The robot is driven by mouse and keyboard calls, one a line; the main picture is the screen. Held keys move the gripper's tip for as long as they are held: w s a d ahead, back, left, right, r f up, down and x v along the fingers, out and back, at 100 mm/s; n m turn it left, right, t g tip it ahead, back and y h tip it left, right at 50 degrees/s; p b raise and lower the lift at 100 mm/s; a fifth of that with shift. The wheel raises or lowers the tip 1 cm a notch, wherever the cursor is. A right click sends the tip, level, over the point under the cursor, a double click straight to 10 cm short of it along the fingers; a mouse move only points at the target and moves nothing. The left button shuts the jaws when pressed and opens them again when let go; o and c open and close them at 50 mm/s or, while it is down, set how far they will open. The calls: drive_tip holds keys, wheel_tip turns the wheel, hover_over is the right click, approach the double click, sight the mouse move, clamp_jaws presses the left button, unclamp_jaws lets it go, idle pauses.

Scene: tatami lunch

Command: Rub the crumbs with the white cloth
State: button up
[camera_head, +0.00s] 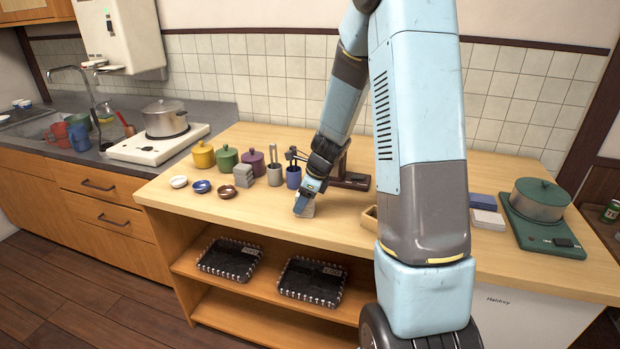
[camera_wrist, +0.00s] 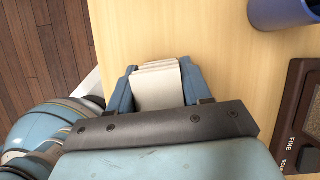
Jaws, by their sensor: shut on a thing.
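My gripper (camera_head: 303,202) is low over the wooden counter, near its front edge. In the wrist view my gripper (camera_wrist: 157,72) is shut on a folded off-white cloth (camera_wrist: 158,88), with one blue finger on each side of it. The cloth also shows as a small pale patch (camera_head: 308,211) below the fingers in the head view. I cannot tell whether it touches the counter. I cannot make out any crumbs in either view; my arm hides part of the counter.
Two cups with utensils (camera_head: 293,178), a dark wooden stand (camera_head: 352,181) and a grey block (camera_head: 243,176) stand near the gripper. Lidded pots (camera_head: 204,155) and small bowls (camera_head: 201,187) are on the left. A green stove with a pot (camera_head: 540,200) is at right. Bare counter lies in front.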

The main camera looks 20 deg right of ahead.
drive_tip(key=shift+s+d, duration=0.25)
drive_tip(key=shift+d, duration=0.05)
drive_tip(key=shift+s+d+r, duration=0.15)
drive_tip(key=shift+d, duration=0.05)
wheel_tip(320, 180, up, 8)
drive_tip(key=shift+f, duration=0.25)
drive_tip(key=shift+r, duration=0.2)
